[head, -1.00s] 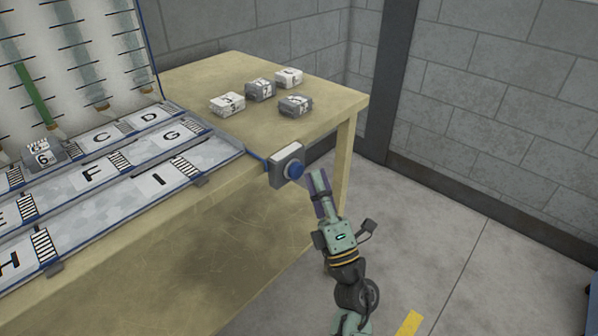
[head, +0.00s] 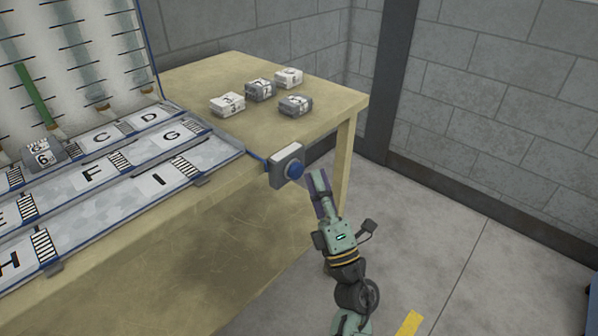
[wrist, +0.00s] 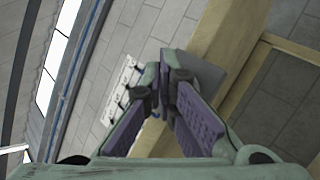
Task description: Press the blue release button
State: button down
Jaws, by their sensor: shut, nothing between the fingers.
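The blue release button (head: 294,170) sticks out from a grey box (head: 283,160) on the table's front edge. My gripper (head: 317,176) is shut and empty, just right of the button in the head view. Its fingertips look very close to the button, and I cannot tell whether they touch it. In the wrist view my gripper's purple-padded fingers (wrist: 168,82) meet at their tips. The grey box (wrist: 203,72) shows partly behind the fingertips there, and the blue button is hidden.
Several small numbered blocks (head: 259,90) stand on the table (head: 213,71). A lettered board (head: 125,172) with sloping rows and an upright panel fills the left side. The floor (head: 440,225) to the right of my arm is clear.

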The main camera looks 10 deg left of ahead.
jog(key=shift+a, duration=0.1)
jog(key=shift+w+a, duration=0.25)
dwell(0.3)
jog(key=shift+w+a, duration=0.3)
jog(key=shift+a, duration=0.1)
dwell(0.7)
dwell(0.3)
jog(key=shift+s+d, duration=0.6)
jog(key=shift+d, duration=0.15)
jog(key=shift+d, duration=0.1)
jog(key=shift+s+d+p, duration=0.2)
jog(key=shift+s+d, duration=0.55)
jog(key=shift+d, duration=0.2)
jog(key=shift+s+d+p, duration=0.15)
jog(key=shift+s+d, duration=0.55)
jog(key=shift+d, duration=0.25)
jog(key=shift+d, duration=0.1)
dwell(1.8)
